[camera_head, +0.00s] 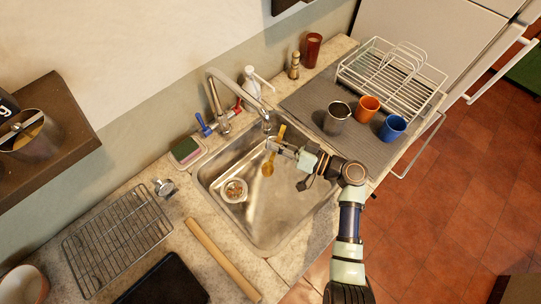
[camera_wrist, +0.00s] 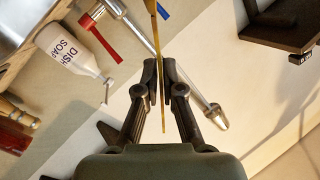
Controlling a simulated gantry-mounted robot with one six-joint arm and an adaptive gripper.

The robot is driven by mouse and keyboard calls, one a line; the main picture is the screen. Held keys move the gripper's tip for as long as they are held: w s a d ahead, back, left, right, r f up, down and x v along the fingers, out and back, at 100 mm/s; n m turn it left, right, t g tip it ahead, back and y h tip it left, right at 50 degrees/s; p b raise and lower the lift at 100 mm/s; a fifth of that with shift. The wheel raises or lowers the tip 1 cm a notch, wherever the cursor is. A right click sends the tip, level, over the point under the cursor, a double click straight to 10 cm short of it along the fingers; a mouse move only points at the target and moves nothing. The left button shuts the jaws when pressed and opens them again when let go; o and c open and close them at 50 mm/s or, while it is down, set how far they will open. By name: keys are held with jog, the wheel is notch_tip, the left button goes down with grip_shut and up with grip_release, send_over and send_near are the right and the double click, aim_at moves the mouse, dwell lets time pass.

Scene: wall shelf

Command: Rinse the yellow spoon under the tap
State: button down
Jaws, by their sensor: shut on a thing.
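The yellow spoon (camera_head: 268,166) is over the steel sink (camera_head: 294,214) in the head view, bowl end lower and handle slanting up. My gripper (camera_head: 276,148) is shut on it. In the wrist view the spoon (camera_wrist: 155,38) shows edge-on as a thin strip between the closed fingers (camera_wrist: 161,78). The tap (camera_head: 216,94) arches from behind the sink. Its spout end is just above and left of the spoon's upper end in the head view; I cannot tell the exact gap. The spout also shows in the wrist view (camera_wrist: 214,112).
A strainer (camera_head: 234,191) lies in the sink. A blue lever (camera_head: 203,126) and a soap bottle (camera_head: 250,84) stand by the tap. Right are a grey mat (camera_head: 304,103), a metal cup (camera_head: 337,117), orange (camera_head: 367,108) and blue (camera_head: 392,128) cups, and a dish rack (camera_head: 391,75).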

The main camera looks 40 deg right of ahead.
jog(key=shift+d, duration=0.15)
jog(key=shift+w+a, duration=0.1)
jog(key=shift+a, duration=0.55)
jog(key=shift+d, duration=0.1)
jog(key=shift+d+f+b, duration=0.1)
jog(key=shift+d+b, duration=0.3)
jog(key=shift+b, duration=0.05)
jog(key=shift+d, duration=0.15)
